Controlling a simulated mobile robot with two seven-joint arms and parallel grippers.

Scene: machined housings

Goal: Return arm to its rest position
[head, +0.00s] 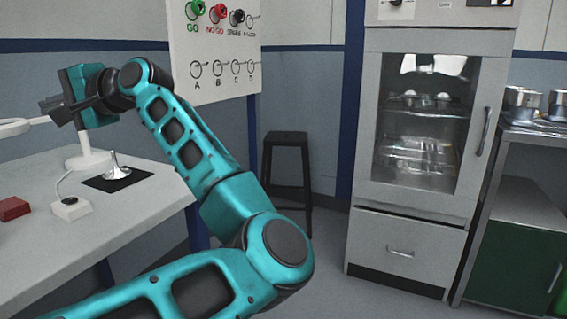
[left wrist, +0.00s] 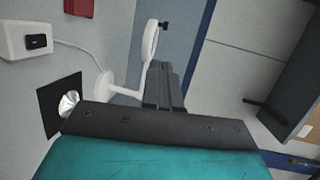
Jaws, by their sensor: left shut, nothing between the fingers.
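My teal left arm comes in from the lower left of the head view, bends at an elbow in front of the table and reaches back up to the left. My left gripper (head: 52,106) is raised above the workbench (head: 95,232). Its fingers are shut with nothing between them, and they also show in the left wrist view (left wrist: 163,86). A white ring on a stand (head: 88,158) is close by the gripper; I cannot tell how far apart they are. My right gripper is not in view.
A shiny metal part (head: 115,172) sits on a black mat (head: 137,181). A white box (head: 71,208) and a red block (head: 13,208) lie nearby. A hook board (head: 215,55) hangs behind my arm. A stool (head: 287,140), a glass-door cabinet (head: 405,208) and a steel side table (head: 530,205) stand right.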

